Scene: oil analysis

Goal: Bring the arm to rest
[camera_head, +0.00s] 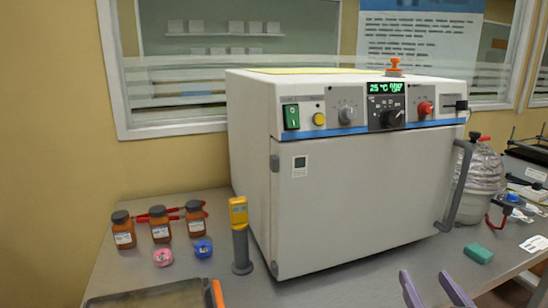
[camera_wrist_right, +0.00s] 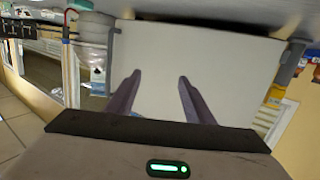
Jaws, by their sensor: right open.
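My right gripper (camera_head: 432,290) shows at the bottom edge of the head view, its two purple fingers apart with nothing between them. It is in front of the large white oven (camera_head: 360,195), whose door is shut. In the right wrist view the open fingers (camera_wrist_right: 154,90) point at the oven door (camera_wrist_right: 155,60), which appears upside down, and they look apart from it. My left gripper is in neither view.
Several brown bottles (camera_head: 160,224), a pink piece (camera_head: 163,257), a blue piece (camera_head: 203,248) and a yellow-topped grey device (camera_head: 240,235) stand left of the oven. A tray (camera_head: 150,297) lies at the front left. A green block (camera_head: 478,253) and a foil-wrapped vessel (camera_head: 480,175) are at right.

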